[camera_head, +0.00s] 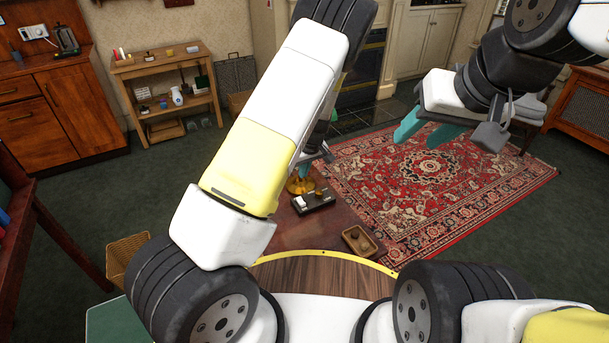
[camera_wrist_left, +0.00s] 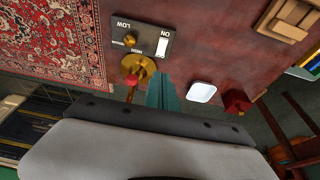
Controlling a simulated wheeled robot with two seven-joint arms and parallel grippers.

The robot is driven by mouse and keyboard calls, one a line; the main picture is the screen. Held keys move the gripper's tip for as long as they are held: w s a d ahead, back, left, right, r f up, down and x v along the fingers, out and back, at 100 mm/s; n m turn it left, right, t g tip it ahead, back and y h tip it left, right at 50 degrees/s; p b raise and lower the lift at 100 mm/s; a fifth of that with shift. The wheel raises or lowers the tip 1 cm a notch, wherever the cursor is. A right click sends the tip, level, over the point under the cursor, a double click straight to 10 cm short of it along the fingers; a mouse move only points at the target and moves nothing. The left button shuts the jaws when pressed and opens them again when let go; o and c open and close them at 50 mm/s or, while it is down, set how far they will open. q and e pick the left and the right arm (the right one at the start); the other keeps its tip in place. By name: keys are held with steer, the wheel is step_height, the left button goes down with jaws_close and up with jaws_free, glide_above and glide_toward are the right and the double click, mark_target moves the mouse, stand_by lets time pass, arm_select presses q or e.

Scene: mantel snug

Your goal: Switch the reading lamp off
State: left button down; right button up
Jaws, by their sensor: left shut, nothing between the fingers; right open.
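A dark switch panel (camera_head: 313,201) lies on the reddish-brown table. In the left wrist view the panel (camera_wrist_left: 146,33) carries a white rocker switch (camera_wrist_left: 162,46), a brass knob (camera_wrist_left: 130,40) and the labels ON, LOW and HIGH. A round brass piece (camera_wrist_left: 138,66), possibly the lamp's base, sits beside the panel; it also shows in the head view (camera_head: 298,187). No lamp shade or bulb is clearly visible. My left gripper (camera_wrist_left: 163,93) is shut and empty, its teal fingertips near the panel's edge, apparently apart from the switch. My right gripper (camera_head: 428,130) is open over the rug, away from the table.
A small wooden tray (camera_head: 361,240) stands near the table's right edge. A white dish-like item (camera_wrist_left: 201,92) and a red object (camera_wrist_left: 237,101) show in the left wrist view. My left arm hides part of the table. The patterned rug (camera_head: 460,190) beyond is clear.

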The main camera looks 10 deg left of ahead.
mark_target(299, 199)
arm_select(q)
steer(key=shift+f, duration=0.15)
steer(key=x, duration=1.2)
steer(key=shift+s+d+f, duration=0.25)
steer(key=shift+f, duration=0.7)
steer(key=shift+f, duration=0.2)
steer(key=shift+s+d, duration=0.45)
steer(key=shift+s, duration=0.25)
